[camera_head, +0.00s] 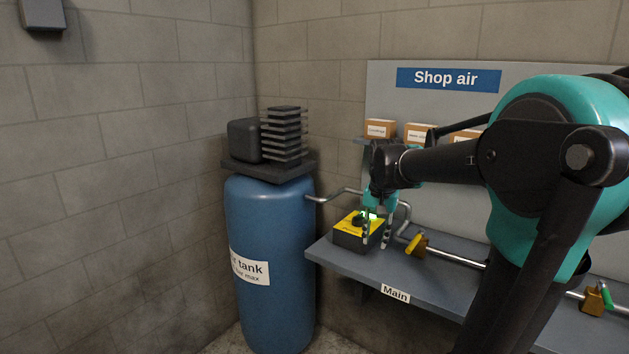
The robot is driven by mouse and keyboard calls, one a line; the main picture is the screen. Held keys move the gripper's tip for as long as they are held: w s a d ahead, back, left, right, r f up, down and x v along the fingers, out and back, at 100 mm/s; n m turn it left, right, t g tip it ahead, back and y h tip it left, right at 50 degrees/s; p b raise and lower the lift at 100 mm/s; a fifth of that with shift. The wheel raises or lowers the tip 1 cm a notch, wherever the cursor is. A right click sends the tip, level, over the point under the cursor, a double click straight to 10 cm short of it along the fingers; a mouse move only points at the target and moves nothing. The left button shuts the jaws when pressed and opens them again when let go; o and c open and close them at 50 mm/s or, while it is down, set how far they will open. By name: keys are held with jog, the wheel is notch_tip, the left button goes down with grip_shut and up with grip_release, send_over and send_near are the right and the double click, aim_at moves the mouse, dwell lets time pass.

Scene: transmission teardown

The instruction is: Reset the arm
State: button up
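My arm reaches in from the right in the head view, its teal and black links covering much of the right side. My gripper (377,230) points down over a yellow and black box (350,236) on the grey shelf. Its two fingers are spread apart in front of the box's right part. A black knob and a green light show on top of the box near the fingers. I see nothing held between the fingers. I cannot tell whether a finger touches the box.
A blue air tank (268,290) with a finned compressor (284,135) stands left of the shelf (440,279), which is labelled "Main". A pipe with a yellow-handled valve (415,244) and a green-handled valve (597,299) runs along it. Small cartons (380,129) sit below the "Shop air" sign (448,79).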

jog(key=s+d+f+n+t, duration=0.2)
jog(key=s+f+n, duration=0.2)
jog(key=s+f, duration=1.3)
jog(key=shift+f+n+t, duration=0.4)
jog(key=shift+f, duration=0.1)
jog(key=shift+c, duration=0.5)
